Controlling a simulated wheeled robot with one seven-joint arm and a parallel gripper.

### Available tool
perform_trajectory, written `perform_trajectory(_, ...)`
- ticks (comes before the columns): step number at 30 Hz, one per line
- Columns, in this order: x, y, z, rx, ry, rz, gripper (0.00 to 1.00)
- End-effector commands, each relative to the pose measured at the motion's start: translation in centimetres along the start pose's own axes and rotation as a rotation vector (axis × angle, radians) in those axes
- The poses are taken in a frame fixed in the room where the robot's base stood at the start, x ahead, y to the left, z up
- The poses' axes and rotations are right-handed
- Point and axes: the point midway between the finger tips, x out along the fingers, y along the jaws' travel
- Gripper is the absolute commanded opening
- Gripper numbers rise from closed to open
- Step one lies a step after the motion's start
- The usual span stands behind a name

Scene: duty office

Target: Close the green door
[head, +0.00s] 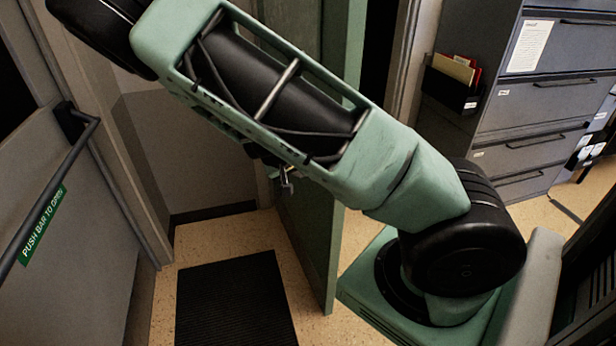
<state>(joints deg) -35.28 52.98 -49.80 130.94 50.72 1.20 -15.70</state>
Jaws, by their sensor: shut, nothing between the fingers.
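The green door (312,245) stands open in the middle of the head view, its edge turned toward me. Its lower part shows below my arm and its upper part above it. My arm crosses in front and hides the middle of the door. A silver handle (287,181) shows at the left face of the door, just under my arm. My arm runs from the lower right to the upper left and leaves the picture there. My gripper is not in view, so I cannot see where it is relative to the door.
A grey door with a push bar (82,130) and a green sign (43,226) is at the left. A black mat (236,305) lies on the floor left of the green door. Grey filing cabinets (545,105) with a black wall pocket (450,88) stand at the right.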

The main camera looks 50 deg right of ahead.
Motion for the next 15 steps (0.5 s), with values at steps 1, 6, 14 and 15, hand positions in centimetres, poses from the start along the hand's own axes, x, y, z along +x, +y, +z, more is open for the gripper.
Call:
perform_trajectory(1, 0.6, 0.0, 0.1, 0.002, -0.004, -0.001, 0.00)
perform_trajectory(6, 3.0, -0.1, 0.2, 0.003, -0.006, -0.001, 0.00)
perform_trajectory(14, 7.3, -0.1, 0.2, 0.002, -0.007, -0.002, 0.00)
perform_trajectory(15, 8.0, -0.1, 0.2, 0.002, -0.007, -0.002, 0.00)
